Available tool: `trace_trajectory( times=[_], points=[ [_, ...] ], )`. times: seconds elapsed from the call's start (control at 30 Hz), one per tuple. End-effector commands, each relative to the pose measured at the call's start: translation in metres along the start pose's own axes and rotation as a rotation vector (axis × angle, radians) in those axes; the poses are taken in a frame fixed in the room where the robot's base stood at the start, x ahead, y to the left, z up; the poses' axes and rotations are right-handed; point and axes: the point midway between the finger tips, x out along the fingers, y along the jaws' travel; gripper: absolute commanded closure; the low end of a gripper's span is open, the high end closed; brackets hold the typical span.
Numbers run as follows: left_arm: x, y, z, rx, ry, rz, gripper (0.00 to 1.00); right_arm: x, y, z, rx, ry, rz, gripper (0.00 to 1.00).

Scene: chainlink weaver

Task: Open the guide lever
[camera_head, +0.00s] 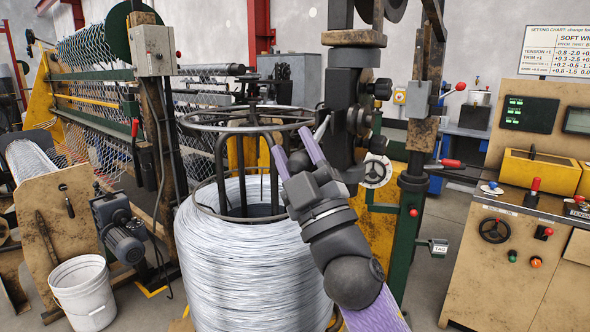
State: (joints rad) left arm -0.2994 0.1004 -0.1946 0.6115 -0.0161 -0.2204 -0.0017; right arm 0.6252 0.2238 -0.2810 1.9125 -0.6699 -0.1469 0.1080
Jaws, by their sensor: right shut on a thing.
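My right gripper (291,142) reaches up from the lower right, over the near right side of the wire coil. Its two purple fingers stand apart around a small dark part, which I take to be the guide lever (299,161). The gripper is shut on it, though the wrist and fingers hide most of it. A light grey rod (322,127) slants up just right of the right fingertip, by the dark guide column (346,115). My left gripper is not in view.
The wire coil (240,270) stands below, with a metal ring frame (222,143) above it. The mesh machine (85,90) and a white bucket (82,290) are at left. A control bench (500,260) with knobs and a handwheel is at right.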

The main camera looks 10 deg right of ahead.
Motion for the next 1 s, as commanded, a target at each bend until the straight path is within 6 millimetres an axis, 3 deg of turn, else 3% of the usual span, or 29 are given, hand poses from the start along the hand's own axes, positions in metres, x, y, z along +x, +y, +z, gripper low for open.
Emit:
trace_trajectory(
  times=[0.23, 0.8, 0.83, 1.0],
  points=[
    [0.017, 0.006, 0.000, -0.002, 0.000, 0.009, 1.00, -0.005, -0.004, 0.004, -0.052, 0.063, -0.001, 1.00],
    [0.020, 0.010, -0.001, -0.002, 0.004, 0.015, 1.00, -0.004, -0.004, 0.004, -0.074, 0.085, 0.000, 1.00],
    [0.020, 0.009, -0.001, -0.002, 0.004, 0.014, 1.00, -0.004, -0.004, 0.004, -0.073, 0.085, 0.000, 0.49],
    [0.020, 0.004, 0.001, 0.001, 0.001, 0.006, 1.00, -0.004, -0.004, 0.003, -0.073, 0.085, 0.000, 0.15]
  ],
)
